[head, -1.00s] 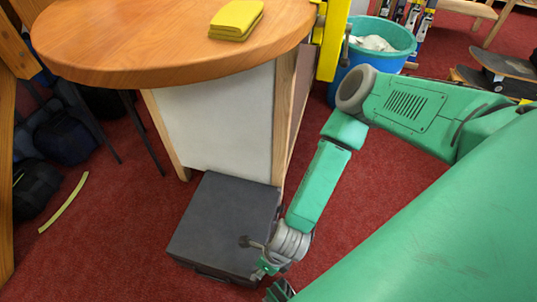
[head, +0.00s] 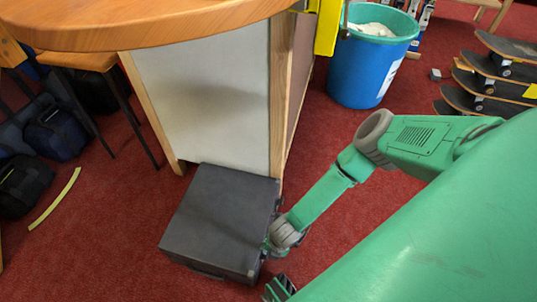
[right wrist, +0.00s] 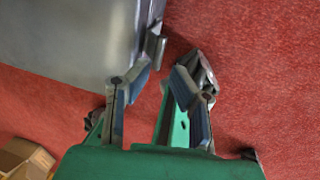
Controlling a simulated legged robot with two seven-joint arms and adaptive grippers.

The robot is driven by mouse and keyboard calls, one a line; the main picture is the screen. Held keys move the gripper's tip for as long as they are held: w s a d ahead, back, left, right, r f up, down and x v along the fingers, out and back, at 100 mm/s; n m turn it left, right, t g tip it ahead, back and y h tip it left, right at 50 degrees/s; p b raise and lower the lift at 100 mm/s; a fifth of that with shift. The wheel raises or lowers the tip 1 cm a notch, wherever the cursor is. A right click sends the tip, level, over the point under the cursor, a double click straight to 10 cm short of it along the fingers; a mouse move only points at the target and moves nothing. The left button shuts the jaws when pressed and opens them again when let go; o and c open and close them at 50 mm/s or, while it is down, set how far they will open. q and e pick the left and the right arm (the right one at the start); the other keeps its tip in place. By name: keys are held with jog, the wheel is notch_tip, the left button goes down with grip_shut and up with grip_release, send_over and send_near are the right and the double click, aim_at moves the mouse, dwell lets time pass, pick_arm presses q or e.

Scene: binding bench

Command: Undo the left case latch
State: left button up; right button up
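A dark grey case (head: 215,220) lies flat on the red carpet against a wooden-framed white panel. Its edge also fills the upper left of the right wrist view (right wrist: 65,40). A small grey metal piece, apparently a latch (right wrist: 155,44), sticks out from the case's side there; whether it is fastened I cannot tell. My right gripper (head: 268,251) is low beside the case's right side. In the right wrist view its fingers (right wrist: 160,85) are apart, with only carpet visible between them, just short of the metal piece.
A round wooden tabletop (head: 140,33) overhangs the panel (head: 205,105). A blue bucket (head: 365,70) and stacked skateboards (head: 490,75) stand at the upper right. Dark bags (head: 55,130) and a yellow strip (head: 55,198) lie at the left. Carpet in front of the case is clear.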

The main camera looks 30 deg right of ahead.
jog(key=shift+w+a+f+b, duration=0.15)
jog(key=shift+f+b, duration=0.1)
jog(key=shift+f, duration=0.4)
jog(key=shift+w+a+f+b, duration=0.15)
jog(key=shift+f+b, duration=0.15)
jog(key=shift+f, duration=0.35)
jog(key=shift+a+f+b, duration=0.15)
jog(key=shift+f+b, duration=0.1)
jog(key=shift+f, duration=0.4)
jog(key=shift+d, duration=0.1)
grip_shut()
jog(key=shift+s, duration=0.1)
